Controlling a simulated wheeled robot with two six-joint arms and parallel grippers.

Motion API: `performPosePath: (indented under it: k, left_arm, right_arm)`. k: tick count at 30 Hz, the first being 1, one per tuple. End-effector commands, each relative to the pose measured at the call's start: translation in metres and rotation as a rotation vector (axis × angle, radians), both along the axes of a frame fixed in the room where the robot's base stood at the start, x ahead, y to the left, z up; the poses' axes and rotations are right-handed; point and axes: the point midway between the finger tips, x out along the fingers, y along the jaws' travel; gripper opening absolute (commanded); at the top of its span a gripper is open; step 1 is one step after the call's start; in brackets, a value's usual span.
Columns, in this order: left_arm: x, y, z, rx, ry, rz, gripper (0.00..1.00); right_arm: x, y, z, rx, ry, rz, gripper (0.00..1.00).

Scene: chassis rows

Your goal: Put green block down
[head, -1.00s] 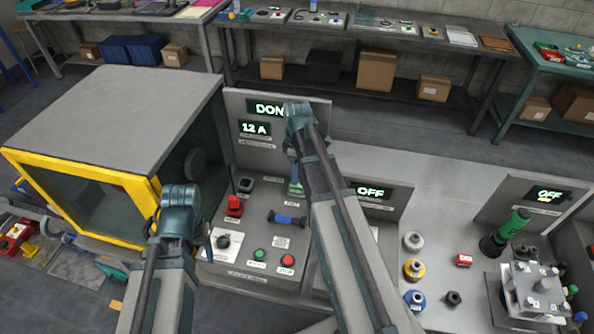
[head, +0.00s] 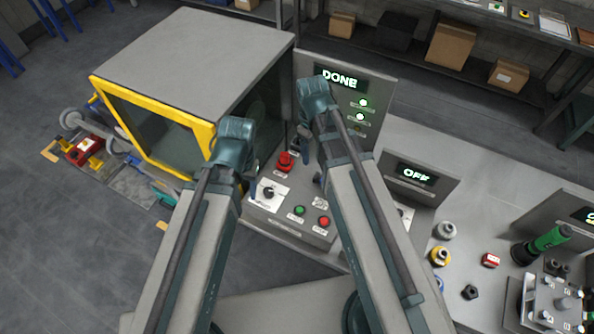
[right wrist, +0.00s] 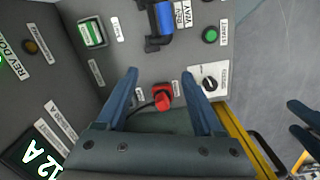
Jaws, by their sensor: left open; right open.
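In the right wrist view a green block-like piece (right wrist: 92,32) sits in a pale frame on the grey control panel. In the head view it is hidden behind my right arm. My right gripper (right wrist: 159,73) is open and empty, its two blue fingers over the panel. The green piece lies outside the fingers, beyond the left one. In the head view the right gripper (head: 305,158) hangs above the panel (head: 272,218). My left gripper shows at the right wrist view's edge (right wrist: 292,118), open and empty, off the panel's side.
A red knob (right wrist: 162,100) lies between the right fingers in the wrist view. A blue handle (right wrist: 163,17), green button (right wrist: 210,35) and black dial (right wrist: 209,84) are close by. The yellow-framed cabinet (head: 150,140) stands left; the upright DONE panel (head: 385,90) stands behind.

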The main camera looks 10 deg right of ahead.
Motion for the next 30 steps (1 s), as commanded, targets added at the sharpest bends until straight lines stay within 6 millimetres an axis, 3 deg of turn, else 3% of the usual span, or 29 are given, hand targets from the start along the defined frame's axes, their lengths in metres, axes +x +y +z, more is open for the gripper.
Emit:
performPosePath:
  k: [1, 3, 9, 23, 30]
  left_arm:
    - [0.0, 0.0, 0.0, 0.0, 0.0, 0.0, 0.57]
    - [0.0, 0.0, 0.0, 0.0, 0.0, 0.0, 0.57]
    - [0.0, 0.0, 0.0, 0.0, 0.0, 0.0, 0.57]
    - [0.0, 0.0, -0.002, 0.0, 0.0, 0.0, 0.57]
    - [0.0, 0.0, -0.04, 0.0, 0.0, -0.002, 0.57]
  right_arm:
    - [-0.026, 0.024, 0.0, -0.012, 0.0, -0.041, 0.69]
    - [-0.048, 0.047, 0.0, -0.03, -0.004, -0.114, 0.69]
    - [-0.089, 0.083, 0.001, -0.061, -0.02, -0.261, 0.69]
    - [-0.096, 0.091, -0.001, -0.068, -0.026, -0.305, 0.69]
    - [-0.095, 0.09, -0.039, -0.068, -0.026, -0.302, 0.69]
